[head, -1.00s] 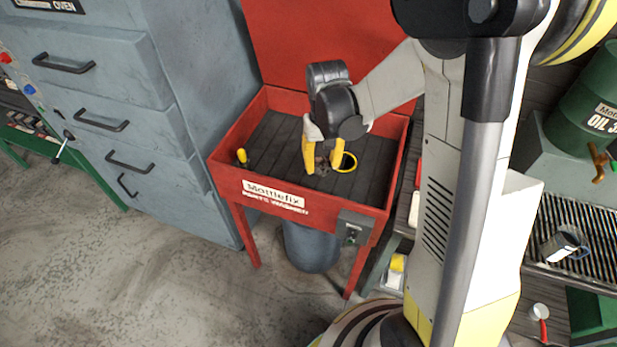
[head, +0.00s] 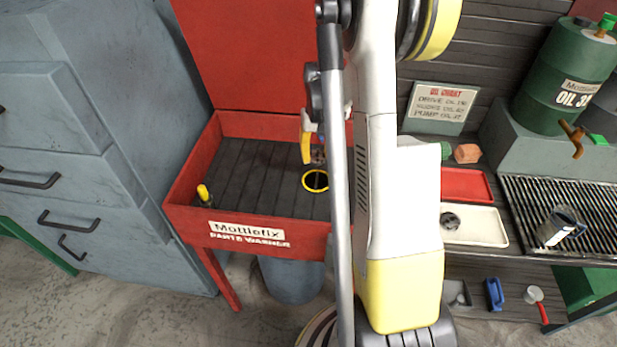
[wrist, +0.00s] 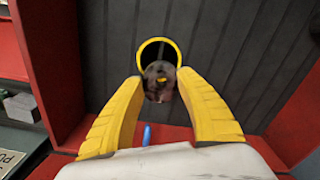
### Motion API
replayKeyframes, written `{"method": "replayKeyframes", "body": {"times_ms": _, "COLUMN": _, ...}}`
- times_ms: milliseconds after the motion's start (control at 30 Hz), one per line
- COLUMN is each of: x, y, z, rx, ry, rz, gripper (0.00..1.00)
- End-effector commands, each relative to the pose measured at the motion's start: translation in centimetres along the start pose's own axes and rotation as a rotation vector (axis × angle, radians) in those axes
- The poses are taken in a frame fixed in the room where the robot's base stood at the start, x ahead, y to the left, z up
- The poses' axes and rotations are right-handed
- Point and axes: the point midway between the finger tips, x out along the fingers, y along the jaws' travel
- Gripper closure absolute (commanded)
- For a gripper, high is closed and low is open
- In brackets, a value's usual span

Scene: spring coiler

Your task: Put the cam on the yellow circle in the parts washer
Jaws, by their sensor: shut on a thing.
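My gripper (wrist: 160,90) has yellow fingers, shut on the cam (wrist: 160,80), a small dark brown part at the fingertips in the wrist view. The yellow circle (wrist: 150,45) is a ring on the dark slatted floor of the red parts washer (head: 190,180). In the wrist view the cam overlaps the near edge of the circle; I cannot tell its height above the floor. In the head view the circle (head: 316,181) lies just below and in front of the fingers, and my arm hides part of the gripper and the cam.
A yellow and black object (head: 204,194) stands in the washer's front left corner. To the right, a bench holds a red tray (head: 463,184), a white tray (head: 490,228), a grate with a metal mug (head: 560,228) and a green oil drum (head: 565,75). The washer floor's left half is mostly clear.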

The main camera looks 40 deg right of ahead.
Motion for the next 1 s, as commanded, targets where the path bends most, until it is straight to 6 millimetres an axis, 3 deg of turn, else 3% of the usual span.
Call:
{"method": "replayKeyframes", "body": {"times_ms": 200, "x": 4.5, "y": 0.0, "z": 0.0, "rx": 0.0, "ry": 0.0, "rz": 0.0, "gripper": 0.96}}
{"method": "replayKeyframes", "body": {"times_ms": 533, "x": 8.8, "y": 0.0, "z": 0.0, "rx": -0.001, "ry": 0.0, "rz": 0.0, "gripper": 0.96}}
{"method": "replayKeyframes", "body": {"times_ms": 933, "x": 9.4, "y": 0.0, "z": 0.0, "rx": -0.001, "ry": 0.0, "rz": 0.0, "gripper": 0.96}}
{"method": "replayKeyframes", "body": {"times_ms": 967, "x": 9.3, "y": 0.0, "z": 0.0, "rx": -0.001, "ry": 0.0, "rz": 0.0, "gripper": 0.52}}
{"method": "replayKeyframes", "body": {"times_ms": 1000, "x": 9.3, "y": 0.0, "z": 0.0, "rx": -0.001, "ry": 0.0, "rz": 0.0, "gripper": 0.4}}
